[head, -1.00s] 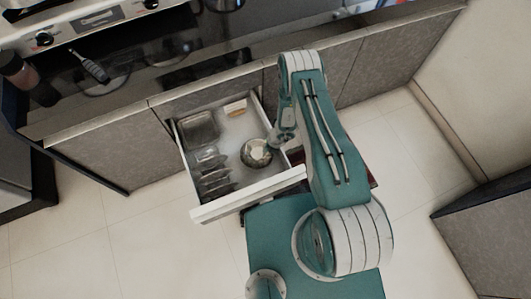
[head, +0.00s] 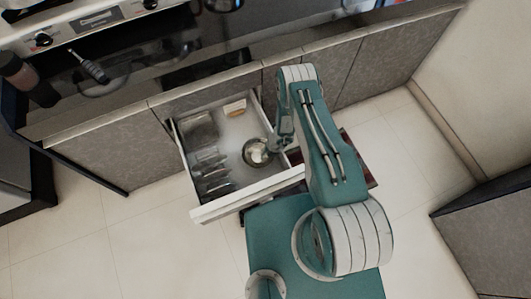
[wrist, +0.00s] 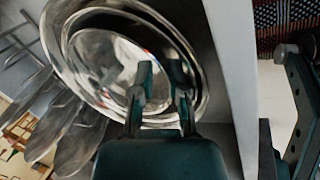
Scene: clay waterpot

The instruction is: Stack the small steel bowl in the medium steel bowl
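In the wrist view, two round steel bowls show one within the other. The larger rim, of the medium steel bowl (wrist: 73,25), surrounds the small steel bowl (wrist: 88,50). How deep the small bowl sits is hard to tell. In the head view the bowls show as one round shape (head: 256,152) in the open drawer, too small to separate clearly. My gripper (wrist: 163,72) has its two fingers apart, over the near right part of the bowls. Whether the fingers touch a rim is unclear. In the head view my gripper (head: 274,146) is at the bowls' right side.
The bowls are in an open drawer (head: 250,203). A small tan item (head: 235,107) lies at the back. The drawer's wall (wrist: 232,70) is close right of the bowls.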

